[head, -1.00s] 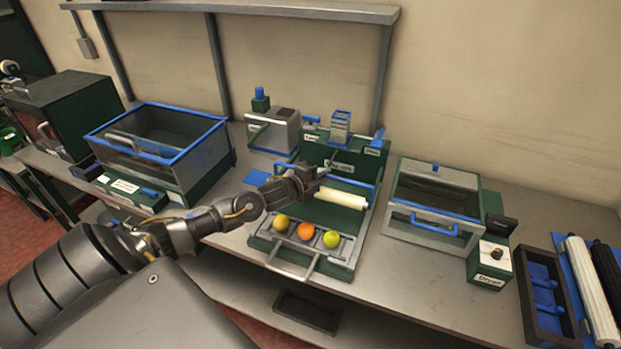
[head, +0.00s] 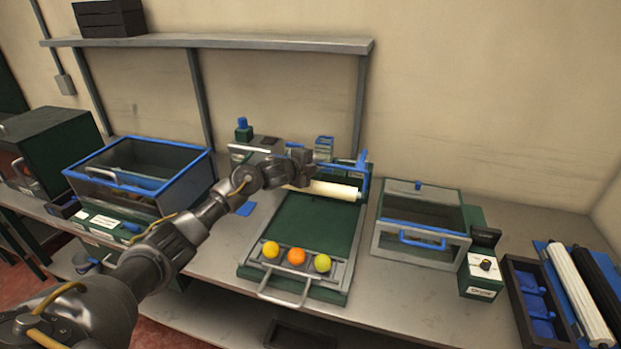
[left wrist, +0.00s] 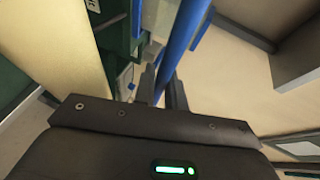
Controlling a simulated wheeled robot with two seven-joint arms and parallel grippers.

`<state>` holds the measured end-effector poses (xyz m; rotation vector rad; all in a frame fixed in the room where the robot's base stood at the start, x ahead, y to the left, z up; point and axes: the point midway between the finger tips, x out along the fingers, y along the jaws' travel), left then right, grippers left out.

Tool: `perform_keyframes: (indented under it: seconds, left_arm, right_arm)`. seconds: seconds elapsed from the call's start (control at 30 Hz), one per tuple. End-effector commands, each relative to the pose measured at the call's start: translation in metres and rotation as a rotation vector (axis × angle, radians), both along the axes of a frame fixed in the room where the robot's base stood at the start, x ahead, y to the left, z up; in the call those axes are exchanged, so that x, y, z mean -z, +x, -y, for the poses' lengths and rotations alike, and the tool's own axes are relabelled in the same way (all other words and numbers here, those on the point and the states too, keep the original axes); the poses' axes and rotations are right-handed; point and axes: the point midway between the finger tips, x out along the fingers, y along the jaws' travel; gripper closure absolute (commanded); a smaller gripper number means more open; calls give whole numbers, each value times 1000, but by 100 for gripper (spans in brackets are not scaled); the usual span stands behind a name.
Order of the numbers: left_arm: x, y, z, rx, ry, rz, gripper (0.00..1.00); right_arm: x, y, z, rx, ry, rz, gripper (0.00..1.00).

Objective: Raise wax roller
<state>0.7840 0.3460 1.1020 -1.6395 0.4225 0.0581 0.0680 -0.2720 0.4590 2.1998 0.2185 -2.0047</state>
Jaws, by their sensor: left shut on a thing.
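The wax roller (head: 335,190) is a cream cylinder at the back of the green waxing station, held above its bed. A blue bar (head: 345,168) runs along it. My left gripper (head: 306,170) is at the bar's left part, with its fingers closed around it. In the left wrist view the blue bar (left wrist: 186,40) passes between the fingertips (left wrist: 162,88), and the cream roller (left wrist: 65,50) lies to the left of it. The arm hides the roller's left end. My right gripper is out of view.
Yellow (head: 271,250), orange (head: 296,256) and yellow-green (head: 322,263) fruits lie in a row on the tray with a front handle (head: 285,300). A blue-rimmed bin (head: 140,180) stands left, a dryer box (head: 422,243) right. A shelf (head: 210,42) hangs above.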

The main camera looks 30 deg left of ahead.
Motion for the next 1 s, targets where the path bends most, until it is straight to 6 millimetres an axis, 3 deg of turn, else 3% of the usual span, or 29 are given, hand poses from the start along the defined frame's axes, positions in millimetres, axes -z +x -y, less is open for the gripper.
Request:
perform_keyframes:
  seconds: [0.3,0.87,0.9,1.0]
  left_arm:
    - [-14,13,-1,7,-1,4,100]
    - [-18,19,4,10,-3,6,100]
    - [-18,19,3,9,-2,7,82]
    - [-18,18,2,9,-2,6,69]
  right_arm:
    - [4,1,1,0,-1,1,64]
    - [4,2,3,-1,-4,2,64]
    - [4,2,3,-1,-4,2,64]
    - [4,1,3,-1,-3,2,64]
